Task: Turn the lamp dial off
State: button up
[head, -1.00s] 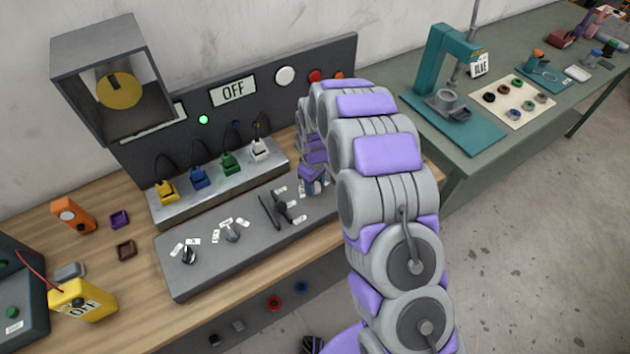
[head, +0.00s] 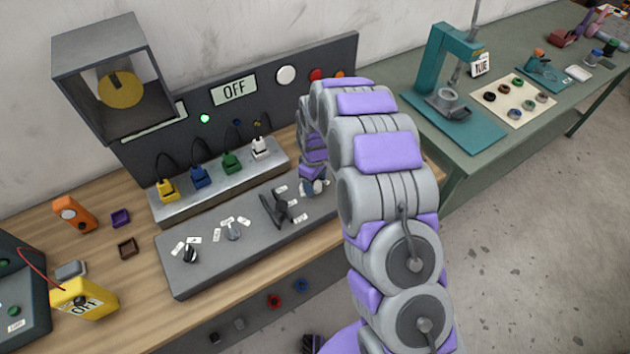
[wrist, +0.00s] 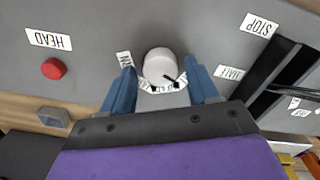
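A round white-grey dial (wrist: 160,64) with a dark pointer mark sits on the grey control panel, seen in the wrist view. Small white labels lie around its lower edge; I cannot read them clearly. My gripper (wrist: 161,76) is open, with one blue finger on each side of the dial and a visible gap on both sides. How deep the fingertips reach beside it cannot be told. In the head view my gripper (head: 314,188) is over the right end of the panel (head: 200,275), and my arm hides part of that end.
A red button (wrist: 53,69) and a HEAD label lie left of the dial. A dark lever (head: 277,209) stands close to my gripper, with other knobs (head: 233,231) farther left.

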jog(key=shift+o, duration=0.2)
jog(key=shift+s, duration=0.1)
notch_tip(320, 180, up, 17)
jog(key=p, duration=0.1)
dwell(0.4)
jog(key=shift+r, duration=0.1)
jog(key=s+d+r+m+b, duration=0.1)
jog(key=s+d+r+m, duration=0.3)
jog(key=s, duration=0.5)
jog(key=s+d+r+m+b, duration=0.1)
jog(key=s+d+r, duration=0.4)
jog(key=s, duration=0.4)
jog(key=s+d+f+m+g+b, duration=0.1)
jog(key=s+d+m, duration=0.2)
jog(key=s, duration=0.8)
jog(key=s+d+f+m, duration=0.1)
jog(key=s+d+m, duration=0.2)
jog(key=s, duration=0.8)
jog(key=shift+d+f+g+b, duration=0.25)
jog(key=shift+d+g+b, duration=0.15)
jog(key=shift+d, duration=0.3)
